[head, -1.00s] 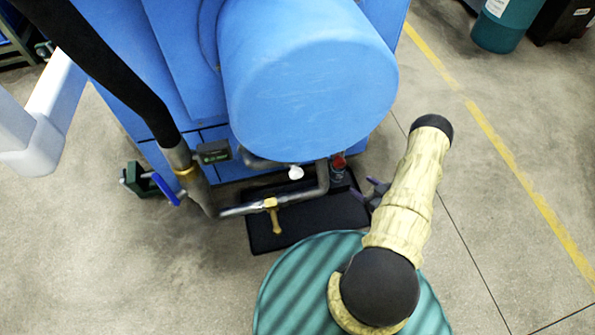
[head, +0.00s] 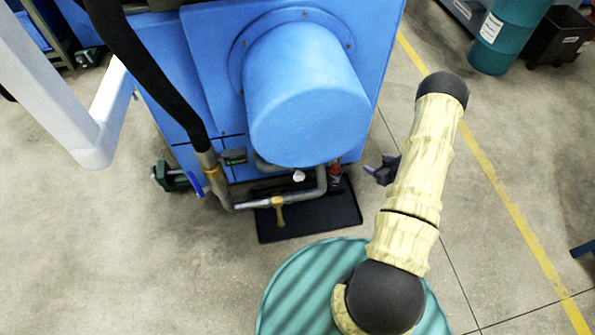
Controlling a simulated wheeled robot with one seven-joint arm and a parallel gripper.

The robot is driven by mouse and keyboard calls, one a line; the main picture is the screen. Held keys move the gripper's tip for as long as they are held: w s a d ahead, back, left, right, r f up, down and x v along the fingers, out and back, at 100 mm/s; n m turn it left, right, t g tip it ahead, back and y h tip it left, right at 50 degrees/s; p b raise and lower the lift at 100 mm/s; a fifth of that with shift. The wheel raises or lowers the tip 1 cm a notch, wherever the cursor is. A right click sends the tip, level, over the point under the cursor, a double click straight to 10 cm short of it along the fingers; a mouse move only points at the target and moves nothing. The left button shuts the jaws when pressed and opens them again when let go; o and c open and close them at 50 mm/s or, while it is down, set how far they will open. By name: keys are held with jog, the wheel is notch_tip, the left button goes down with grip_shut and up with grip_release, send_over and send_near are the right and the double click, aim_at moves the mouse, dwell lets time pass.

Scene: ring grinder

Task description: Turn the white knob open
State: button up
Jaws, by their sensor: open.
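The white knob (head: 299,176) is small and sits on the pipework just under the big blue cylinder, near the middle of the head view. My gripper (head: 373,169) is to the right of the knob, clear of it, with its dark fingers pointing left toward the pipes. It is open, and nothing shows between its fingers. My cream-sleeved arm hides part of the wrist behind it.
The blue machine's cylinder (head: 308,100) overhangs the knob. A grey pipe (head: 305,195) with a brass valve handle (head: 278,212) runs in front, above a black tray (head: 335,212). A red fitting (head: 335,172) stands between knob and gripper.

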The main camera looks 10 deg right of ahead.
jog(key=w+a+r+m+g+h+p, duration=0.1)
jog(key=a+r+p, duration=0.1)
jog(key=r+p, duration=0.9)
jog(key=a+r+m+g+h+p, duration=0.1)
jog(key=a+r+p, duration=0.25)
jog(key=r, duration=1.45)
jog(key=w+a+r+g+h+p, duration=0.1)
jog(key=a+r+h+p, duration=0.1)
jog(key=r+p, duration=0.9)
jog(key=s+a+r+m+g+p, duration=0.1)
jog(key=s+a+r+p, duration=0.4)
jog(key=r, duration=0.8)
jog(key=s+a+r+g+y+p, duration=0.1)
jog(key=s+a+r+p, duration=0.4)
jog(key=r, duration=0.8)
jog(key=s+a+r+m+g+p, duration=0.1)
jog(key=s+a+r+g+p, duration=0.1)
jog(key=s+a+r+p, duration=0.3)
jog(key=s+r+p, duration=0.3)
jog(key=r+p, duration=0.2)
jog(key=r, duration=0.2)
jog(key=shift+s+r+m+g, duration=0.3)
jog(key=shift+r, duration=0.1)
jog(key=shift+c, duration=0.2)
